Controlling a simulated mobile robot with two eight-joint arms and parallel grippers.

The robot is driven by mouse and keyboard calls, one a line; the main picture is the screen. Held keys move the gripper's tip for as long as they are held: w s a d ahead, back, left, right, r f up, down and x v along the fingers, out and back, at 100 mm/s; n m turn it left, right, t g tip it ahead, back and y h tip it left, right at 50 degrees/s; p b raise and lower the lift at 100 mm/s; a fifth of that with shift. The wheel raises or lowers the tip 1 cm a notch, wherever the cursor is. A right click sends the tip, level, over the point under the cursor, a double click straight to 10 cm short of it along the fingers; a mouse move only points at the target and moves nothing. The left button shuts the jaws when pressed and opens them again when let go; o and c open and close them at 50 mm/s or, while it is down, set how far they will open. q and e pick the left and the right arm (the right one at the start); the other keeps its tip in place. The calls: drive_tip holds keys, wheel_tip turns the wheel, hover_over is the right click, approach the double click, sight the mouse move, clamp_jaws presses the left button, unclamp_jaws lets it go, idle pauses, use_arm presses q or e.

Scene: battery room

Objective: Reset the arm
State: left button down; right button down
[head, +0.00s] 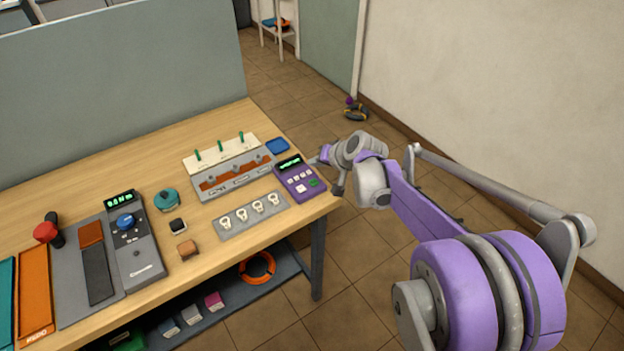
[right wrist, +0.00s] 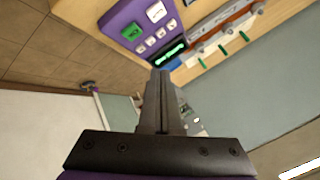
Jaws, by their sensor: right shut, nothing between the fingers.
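My right arm comes in from the right in the head view, purple and grey. Its right gripper (head: 326,160) is at the right end of the workbench, close to the purple keypad device (head: 297,178). In the right wrist view the right gripper (right wrist: 161,75) is shut, with nothing between its fingers. The purple device (right wrist: 138,25) shows there beyond the fingertips, with a lit green display, white keys and one green key. I cannot tell from these views whether the fingers touch it. My left gripper is not in view.
The wooden workbench (head: 75,195) carries a grey rack (head: 235,174), a row of white-tagged pieces on a grey strip (head: 250,216), a meter (head: 133,240), a teal knob (head: 167,200) and a blue pad (head: 278,146). A shelf below holds an orange ring (head: 257,268).

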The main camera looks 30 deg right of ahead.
drive_tip(key=shift+s+a, duration=0.1)
drive_tip(key=s+a+n+g, duration=0.2)
drive_tip(key=s+a+n, duration=0.2)
drive_tip(key=s+a, duration=0.8)
drive_tip(key=s+a+f+n, duration=0.1)
drive_tip(key=s+f, duration=0.1)
drive_tip(key=s, duration=0.5)
drive_tip(key=s+a+f+n+g+h, duration=0.1)
drive_tip(key=s+f+n, duration=0.1)
drive_tip(key=s, duration=0.6)
drive_tip(key=shift+s+a+f+g+h, duration=0.2)
drive_tip(key=shift+a+f+g+h, duration=0.1)
drive_tip(key=shift+a+f, duration=0.1)
